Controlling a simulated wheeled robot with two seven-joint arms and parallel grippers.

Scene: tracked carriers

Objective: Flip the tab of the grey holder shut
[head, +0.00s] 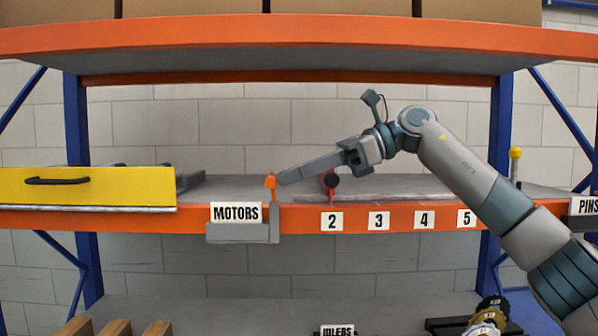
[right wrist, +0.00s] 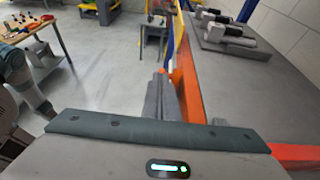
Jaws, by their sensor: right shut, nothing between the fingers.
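The grey holder (head: 243,234) hangs on the front of the orange shelf beam and carries a MOTORS label (head: 236,212). Its orange tab (head: 270,184) stands upright above the holder's right end post. My right gripper (head: 284,178) is shut and empty, its tip just right of the tab at nearly the same height. I cannot tell whether the tip touches the tab. My left gripper is not in view.
A yellow drawer (head: 100,188) with a dark handle is at the left. A black knob with a red pointer (head: 331,181) stands beside my right gripper, above the 2 label (head: 332,221). A yellow-topped post (head: 515,163) is at the right. An upper shelf (head: 300,42) spans above.

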